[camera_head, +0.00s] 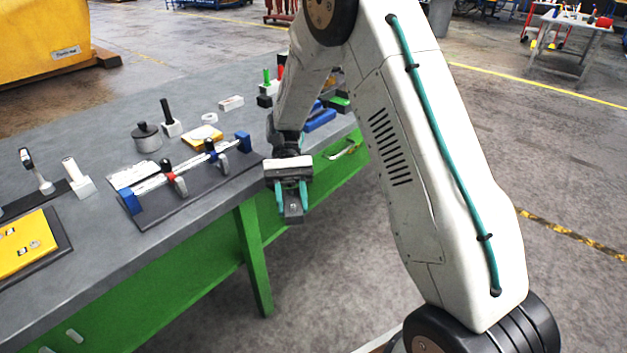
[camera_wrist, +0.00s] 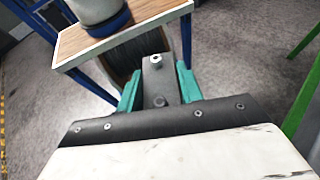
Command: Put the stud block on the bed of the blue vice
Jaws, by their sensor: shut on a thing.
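The stud block (camera_head: 293,211) is a dark grey block held between the teal fingers of my gripper (camera_head: 291,194). In the wrist view the stud block (camera_wrist: 160,82) shows a light stud near its far end and a darker one nearer the palm. My gripper (camera_wrist: 159,88) is shut on its sides. In the head view it hangs in the air just off the bench's front edge. A low blue body (camera_head: 319,121), which may be the blue vice, sits on the bench behind my arm. My arm partly hides it, and its bed cannot be made out.
The grey bench (camera_head: 60,150) carries a clamp rail with blue ends (camera_head: 165,180), a dark round lidded pot (camera_head: 146,138), a yellow plate (camera_head: 25,243) and several small tools. A green bench leg (camera_head: 253,258) stands below my gripper's left. Open floor lies in front of the bench.

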